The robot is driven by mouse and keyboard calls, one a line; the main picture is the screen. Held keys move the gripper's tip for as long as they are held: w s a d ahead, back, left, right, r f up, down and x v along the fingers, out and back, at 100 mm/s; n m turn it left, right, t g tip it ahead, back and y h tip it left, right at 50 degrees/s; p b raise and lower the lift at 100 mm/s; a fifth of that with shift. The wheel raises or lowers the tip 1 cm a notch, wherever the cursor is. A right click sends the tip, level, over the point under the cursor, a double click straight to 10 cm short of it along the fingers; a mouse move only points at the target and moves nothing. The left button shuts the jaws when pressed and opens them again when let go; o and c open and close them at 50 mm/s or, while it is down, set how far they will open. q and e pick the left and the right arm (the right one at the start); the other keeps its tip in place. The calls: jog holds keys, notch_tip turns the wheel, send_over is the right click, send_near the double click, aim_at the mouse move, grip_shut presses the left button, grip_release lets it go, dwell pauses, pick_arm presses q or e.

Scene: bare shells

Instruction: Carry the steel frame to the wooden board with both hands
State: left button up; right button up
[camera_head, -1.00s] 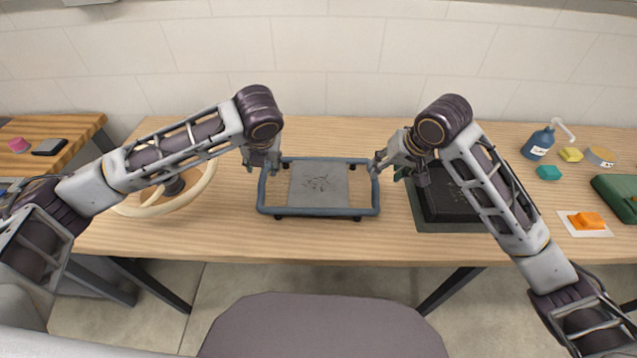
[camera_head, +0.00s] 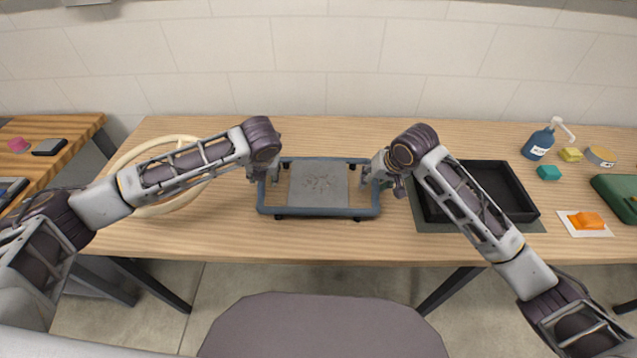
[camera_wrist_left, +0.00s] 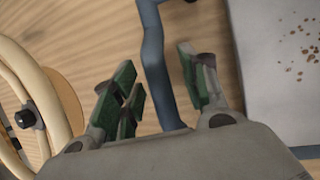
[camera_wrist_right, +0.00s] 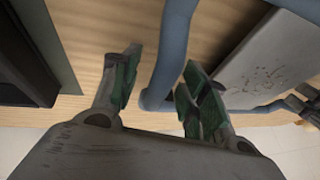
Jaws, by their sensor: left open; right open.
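The steel frame (camera_head: 318,211), a blue-grey tube rectangle on small dark feet, stands on the table around a grey speckled plate (camera_head: 318,184). My left gripper (camera_head: 264,172) is open at its left side; in the left wrist view the side tube (camera_wrist_left: 153,60) runs between the parted green-padded fingers (camera_wrist_left: 160,80). My right gripper (camera_head: 373,176) is open at its right side; in the right wrist view the tube (camera_wrist_right: 172,55) passes between the fingers (camera_wrist_right: 160,72). No separate wooden board is clear; a striped wooden top (camera_head: 75,130) stands at the far left.
A cream ring-shaped object (camera_head: 125,160) lies left of the frame, under my left arm. A black tray (camera_head: 527,205) on a dark mat lies to the right, partly behind my right arm. A blue pump bottle (camera_head: 538,143) and several small items stand at the far right.

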pick_arm(q)
grip_shut()
pick_arm(e)
grip_shut()
jog(key=shift+r, duration=0.1)
dwell(0.3)
